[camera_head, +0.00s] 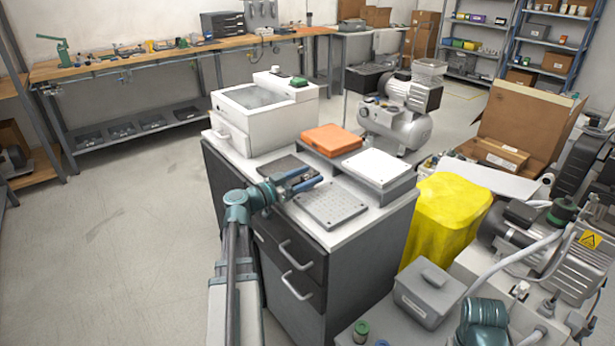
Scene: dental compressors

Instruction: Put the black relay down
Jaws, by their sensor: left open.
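My left gripper (310,179) is over the white top of a dark grey drawer cabinet (335,206). Its blue fingers point right and are apart, with nothing visible between them. A dark mat or tray (288,167) lies just behind the fingers. A light grey perforated plate (331,204) lies just in front of them and to the right. I cannot make out the black relay; it may be hidden by the gripper or too small to tell. My right gripper is not visible; only a teal joint of my right arm shows at the bottom right.
A white box-shaped machine (265,108) stands at the cabinet's back left. An orange case (331,139) and a white flat box (379,167) sit on a grey riser at the right. A grey lidded box (428,295) is at lower right.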

